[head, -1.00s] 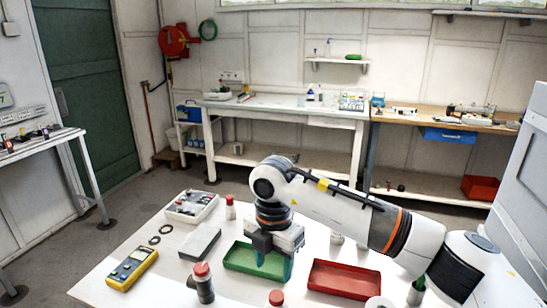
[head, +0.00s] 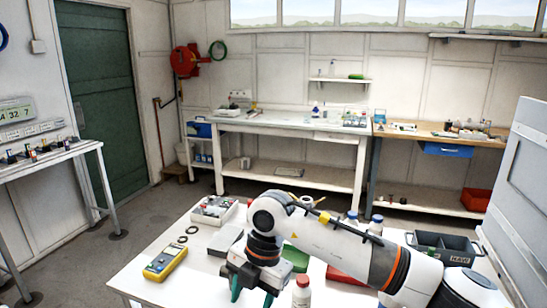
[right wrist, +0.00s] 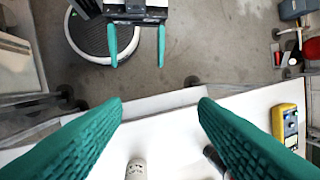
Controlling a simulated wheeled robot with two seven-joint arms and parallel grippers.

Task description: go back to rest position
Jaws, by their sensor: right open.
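My right gripper (head: 252,294) is open and empty, over the white table (head: 195,285) in the head view, nearer me than the green tray (head: 296,257). Its two teal fingers stand wide apart in the right wrist view (right wrist: 160,115), with nothing between them. My left gripper shows at the top of the right wrist view (right wrist: 138,45), its two teal fingers apart and empty, over the grey floor. It is outside the head view.
A yellow multimeter (head: 165,263) lies at the table's left. A red-capped bottle (head: 302,291) stands just right of my right gripper. A red tray (head: 345,274) is partly hidden behind my arm. A grey bin (head: 445,245) stands at right. Floor is clear at left.

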